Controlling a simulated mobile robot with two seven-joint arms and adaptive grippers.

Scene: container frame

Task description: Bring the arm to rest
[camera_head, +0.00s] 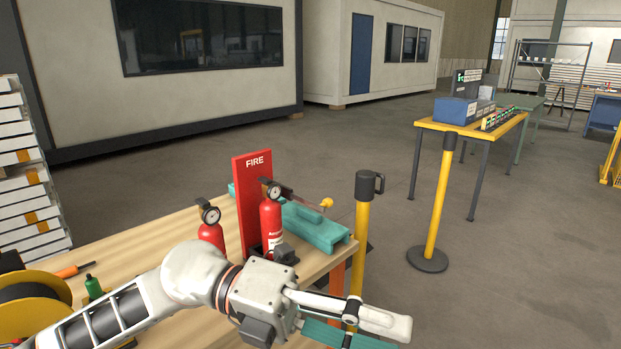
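My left arm comes in from the lower left and reaches across the near edge of the wooden workbench (160,232). My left gripper (372,328) is at the bottom centre, pointing right, past the bench's right end. Its far finger is white, with a teal piece beside it. The lower part is cut off by the picture edge, so I cannot tell whether it is open or shut. I see nothing clearly held in it. My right arm and gripper are not in view.
A yellow post (362,232) stands close by. A cable reel (32,303) sits left.

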